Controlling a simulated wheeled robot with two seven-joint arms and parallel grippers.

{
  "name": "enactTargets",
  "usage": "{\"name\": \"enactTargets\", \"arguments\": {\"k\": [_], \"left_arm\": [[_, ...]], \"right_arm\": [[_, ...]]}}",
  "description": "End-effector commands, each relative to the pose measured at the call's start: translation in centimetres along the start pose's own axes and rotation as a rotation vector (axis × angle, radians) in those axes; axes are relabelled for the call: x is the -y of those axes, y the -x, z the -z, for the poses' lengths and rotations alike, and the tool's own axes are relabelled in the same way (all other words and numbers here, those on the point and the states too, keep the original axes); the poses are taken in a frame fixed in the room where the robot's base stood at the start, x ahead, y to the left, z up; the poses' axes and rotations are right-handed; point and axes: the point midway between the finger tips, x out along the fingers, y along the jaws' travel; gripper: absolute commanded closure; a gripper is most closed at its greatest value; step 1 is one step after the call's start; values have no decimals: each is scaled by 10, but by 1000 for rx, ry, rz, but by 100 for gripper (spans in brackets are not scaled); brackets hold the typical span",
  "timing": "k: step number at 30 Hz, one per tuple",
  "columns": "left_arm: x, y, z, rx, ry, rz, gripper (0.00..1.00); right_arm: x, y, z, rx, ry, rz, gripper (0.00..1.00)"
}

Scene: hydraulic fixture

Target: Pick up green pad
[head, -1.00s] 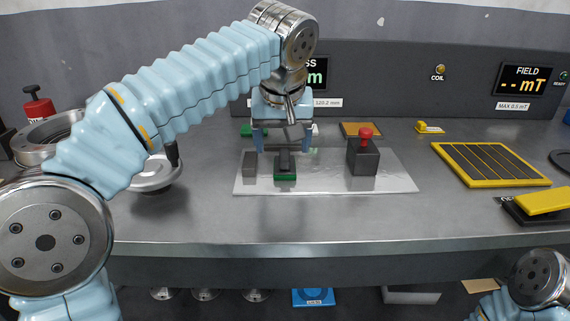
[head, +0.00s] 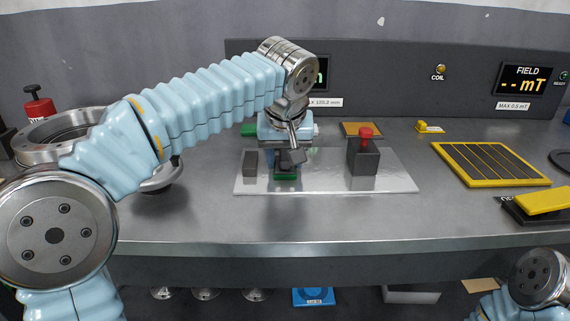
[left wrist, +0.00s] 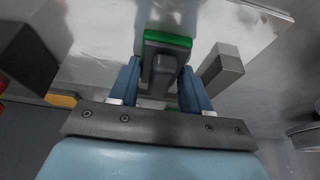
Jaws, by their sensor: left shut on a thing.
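The green pad (head: 286,178) shows as a green base below a dark grip on the pale plate at the middle of the bench. It also shows in the left wrist view (left wrist: 168,39), with its dark grip standing between my fingers. My left gripper (left wrist: 160,74) is shut on the dark grip of the green pad, with one blue finger on each side. In the head view the wrist of my left gripper (head: 287,150) hides most of the grip. The pad looks to be on the plate. My right gripper is outside both views.
The pale plate (head: 330,183) also bears a grey block (head: 250,163) left of the pad and a dark block with a red knob (head: 364,155) to the right. A yellow-framed panel (head: 490,164) lies farther right. The bench front is clear.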

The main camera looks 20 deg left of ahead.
Motion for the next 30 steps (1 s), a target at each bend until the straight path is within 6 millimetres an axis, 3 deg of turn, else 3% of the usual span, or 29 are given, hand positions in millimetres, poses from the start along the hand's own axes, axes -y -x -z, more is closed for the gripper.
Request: {"name": "enactTargets", "arguments": {"k": [2, 10, 14, 16, 23, 30], "left_arm": [[0, 0, 0, 0, 0, 0, 89], [0, 4, 2, -1, 0, -1, 89], [-1, 16, 7, -2, 1, -2, 89], [-1, 31, 13, -4, 1, -4, 89], [12, 100, -8, -5, 0, -6, 89], [29, 147, -52, -2, -1, -2, 89]], "right_arm": [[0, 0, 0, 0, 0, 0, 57], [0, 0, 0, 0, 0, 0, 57], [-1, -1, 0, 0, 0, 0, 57], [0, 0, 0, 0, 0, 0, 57], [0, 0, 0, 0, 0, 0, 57], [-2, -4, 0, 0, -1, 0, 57]]}}
